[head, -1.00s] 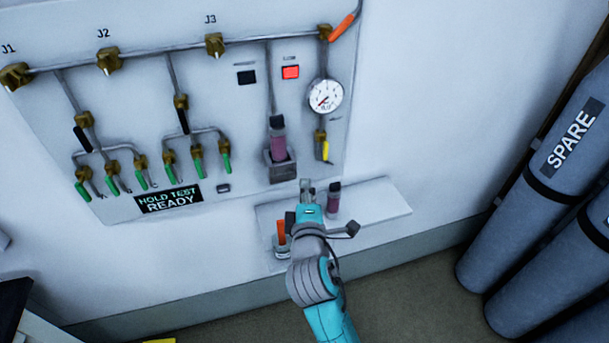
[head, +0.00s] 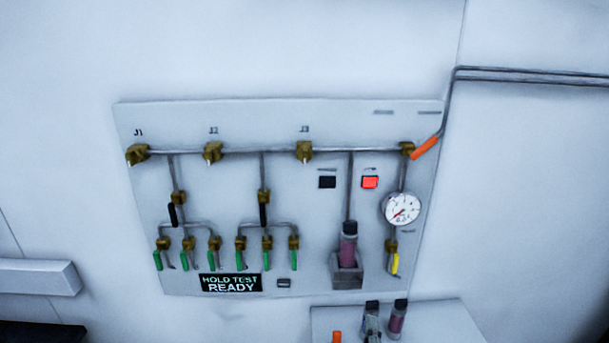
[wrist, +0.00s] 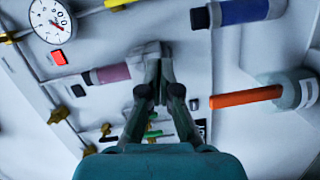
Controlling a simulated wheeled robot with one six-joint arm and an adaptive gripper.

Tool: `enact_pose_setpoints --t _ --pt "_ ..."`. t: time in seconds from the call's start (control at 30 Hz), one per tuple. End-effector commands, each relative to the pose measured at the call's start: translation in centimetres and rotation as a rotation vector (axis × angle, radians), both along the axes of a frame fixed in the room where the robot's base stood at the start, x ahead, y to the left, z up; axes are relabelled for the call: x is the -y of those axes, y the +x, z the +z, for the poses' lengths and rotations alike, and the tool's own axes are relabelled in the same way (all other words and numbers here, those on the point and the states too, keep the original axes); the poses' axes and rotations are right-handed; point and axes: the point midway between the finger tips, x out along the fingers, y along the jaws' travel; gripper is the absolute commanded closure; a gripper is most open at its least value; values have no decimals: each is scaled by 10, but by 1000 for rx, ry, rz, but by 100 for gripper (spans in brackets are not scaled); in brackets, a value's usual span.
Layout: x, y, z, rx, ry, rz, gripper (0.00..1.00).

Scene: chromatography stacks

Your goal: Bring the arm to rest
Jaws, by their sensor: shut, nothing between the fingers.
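My gripper (wrist: 158,68) is shut and empty, its two fingers together in the middle of the wrist view. They point toward the wall panel (head: 310,280). No object is between the fingers.
The shelf (head: 445,320) below the panel carries a dark-capped maroon vial (head: 398,318), an orange-handled item (wrist: 245,97) and a blue vial (wrist: 245,11), close around my gripper. Another maroon vial (head: 348,250) stands in the panel's holder. A gauge (head: 402,209) and several valves project from the panel.

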Motion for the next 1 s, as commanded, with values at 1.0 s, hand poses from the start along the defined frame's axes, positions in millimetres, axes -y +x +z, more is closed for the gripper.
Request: enact_pose_setpoints --t 1.0 --pt "19 -318 -128 -105 992 79 100"
